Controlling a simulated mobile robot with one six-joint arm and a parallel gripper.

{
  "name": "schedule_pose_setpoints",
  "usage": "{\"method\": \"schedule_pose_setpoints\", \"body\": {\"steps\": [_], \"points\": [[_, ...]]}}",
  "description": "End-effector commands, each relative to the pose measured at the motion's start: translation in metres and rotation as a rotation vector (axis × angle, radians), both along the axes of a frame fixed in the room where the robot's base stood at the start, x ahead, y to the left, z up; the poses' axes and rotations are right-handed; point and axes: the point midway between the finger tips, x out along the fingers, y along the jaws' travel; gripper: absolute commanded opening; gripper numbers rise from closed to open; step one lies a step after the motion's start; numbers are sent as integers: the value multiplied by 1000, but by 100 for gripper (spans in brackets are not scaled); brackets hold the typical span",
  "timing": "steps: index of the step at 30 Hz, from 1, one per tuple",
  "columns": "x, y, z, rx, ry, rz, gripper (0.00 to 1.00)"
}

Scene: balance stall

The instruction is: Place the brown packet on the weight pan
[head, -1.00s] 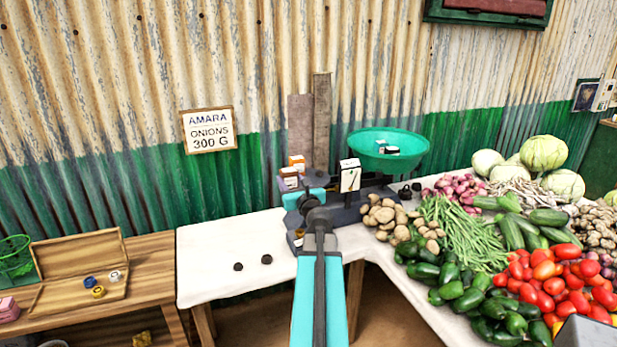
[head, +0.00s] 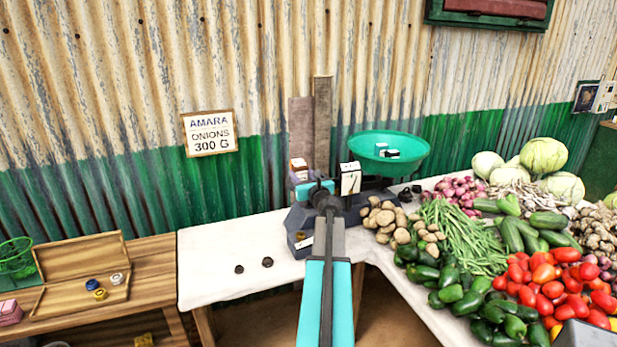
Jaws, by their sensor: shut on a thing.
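A small brown packet (head: 298,164) with a pale face shows just left of and behind my gripper (head: 308,184). My gripper is shut on it, though the fingertips are mostly hidden by my wrist. They are over the left end of the dark blue-grey balance (head: 299,219). The weight pan at that end is hidden behind my arm and the packet, so I cannot tell whether the packet touches it. The green goods pan (head: 365,142) on the right holds a few small white and black packets (head: 390,153).
A white upright block (head: 350,179) stands mid-balance, close right of my gripper. Potatoes (head: 385,217) and other vegetables crowd the right. Two dark weights (head: 267,262) lie on the white cloth (head: 215,262), otherwise clear at left. A sign (head: 209,133) reads AMARA ONIONS 300 G.

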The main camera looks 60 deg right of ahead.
Motion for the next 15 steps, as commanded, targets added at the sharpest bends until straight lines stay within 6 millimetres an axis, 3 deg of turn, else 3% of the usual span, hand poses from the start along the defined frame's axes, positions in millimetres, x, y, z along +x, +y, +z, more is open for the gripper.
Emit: {"method": "schedule_pose_setpoints", "body": {"steps": [9,15], "points": [[9,-36,-1,0,-1,-1,18],[11,-46,-3,-1,-1,0,18]]}}
